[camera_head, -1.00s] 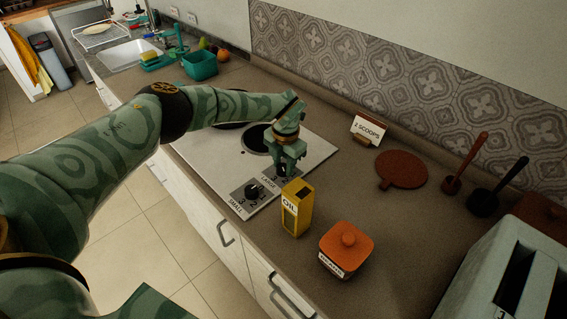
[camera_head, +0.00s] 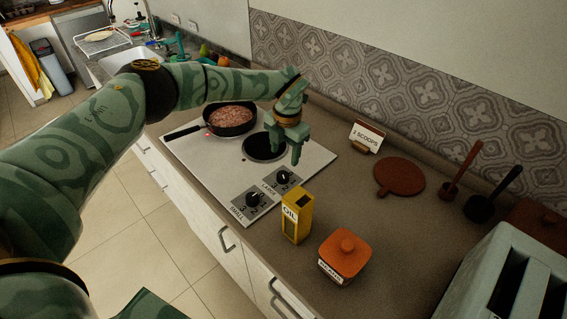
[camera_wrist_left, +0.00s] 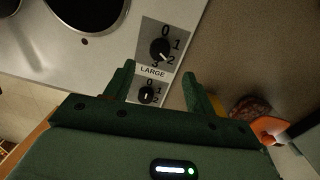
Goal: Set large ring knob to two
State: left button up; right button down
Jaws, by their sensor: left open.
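The large ring knob (camera_head: 283,176) is a black dial on a grey plate marked LARGE, at the stove's front right corner. In the left wrist view the large knob (camera_wrist_left: 161,50) shows numbers 0 to 3, and its white mark appears to point toward 2. The small knob (camera_head: 251,198) sits beside it on its own plate. My left gripper (camera_head: 285,150) is open and empty, raised above and behind the large knob, apart from it. Its two fingers also show in the left wrist view (camera_wrist_left: 159,77). My right gripper is not in view.
A pan with meat (camera_head: 230,118) stands on the rear-left burner; the nearer burner (camera_head: 264,147) is bare. A yellow oil box (camera_head: 297,217) stands close to the knobs. An orange lidded pot (camera_head: 344,256) and a toaster (camera_head: 495,280) are to the right.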

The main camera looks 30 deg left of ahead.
pick_arm(q)
notch_tip(320, 180, up, 8)
jog(key=shift+d+p, duration=0.2)
jog(key=shift+p, duration=0.1)
jog(key=shift+s, duration=0.1)
